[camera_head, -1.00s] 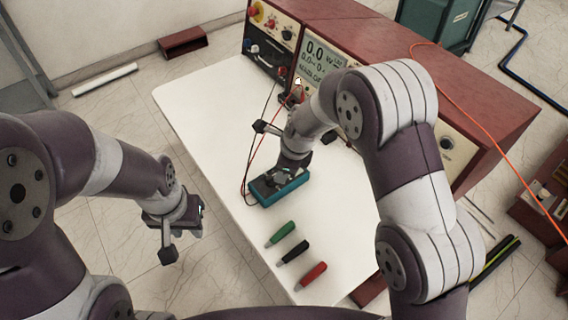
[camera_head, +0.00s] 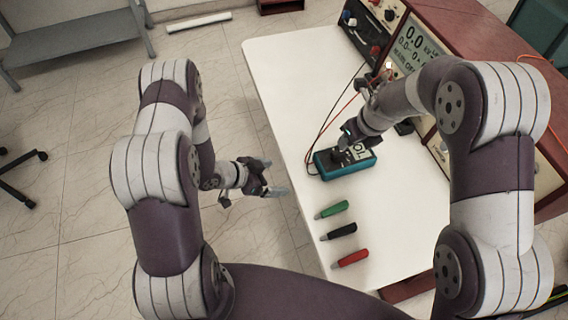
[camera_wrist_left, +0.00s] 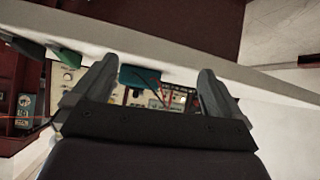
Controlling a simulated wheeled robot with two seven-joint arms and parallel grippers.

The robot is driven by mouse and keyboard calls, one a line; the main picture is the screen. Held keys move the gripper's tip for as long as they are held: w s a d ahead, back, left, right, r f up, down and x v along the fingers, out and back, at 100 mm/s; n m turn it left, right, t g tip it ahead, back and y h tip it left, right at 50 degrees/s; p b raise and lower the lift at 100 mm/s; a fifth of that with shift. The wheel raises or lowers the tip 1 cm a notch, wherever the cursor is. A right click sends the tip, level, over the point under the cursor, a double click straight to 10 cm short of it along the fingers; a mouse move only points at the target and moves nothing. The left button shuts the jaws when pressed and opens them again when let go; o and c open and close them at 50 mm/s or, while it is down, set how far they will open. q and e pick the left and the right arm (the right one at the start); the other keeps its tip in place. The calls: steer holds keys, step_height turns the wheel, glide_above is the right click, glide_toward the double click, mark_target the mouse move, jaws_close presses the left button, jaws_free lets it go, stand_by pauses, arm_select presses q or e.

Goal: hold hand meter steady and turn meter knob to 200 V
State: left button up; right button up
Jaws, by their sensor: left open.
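The teal hand meter (camera_head: 325,174) lies on the white table, partly covered by my right gripper (camera_head: 349,140). Its knob cannot be made out. My right gripper points down at the meter, touching it or just above it; its fingers are too small and covered to tell whether they are shut. My left gripper (camera_head: 270,184) is open and empty, off the table's left edge and left of the meter. In the left wrist view, the meter (camera_wrist_left: 138,77) shows beyond and between the two open fingers, well apart from them.
Green (camera_head: 332,210), black (camera_head: 339,231) and red (camera_head: 350,258) handles lie on the white table (camera_head: 285,70) in front of the meter. A red-brown console with a lit display (camera_head: 414,45) stands behind. Thin leads run near the meter. The table's left part is clear.

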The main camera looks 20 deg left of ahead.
mark_target(318, 163)
arm_select(q)
steer(key=w+d+r+m+t+h, duration=0.1)
steer(key=w+d+r+m+h, duration=0.15)
steer(key=d+r, duration=0.2)
steer(key=shift+n+h, duration=0.35)
steer(key=shift+h, duration=0.1)
steer(key=x, duration=1.1)
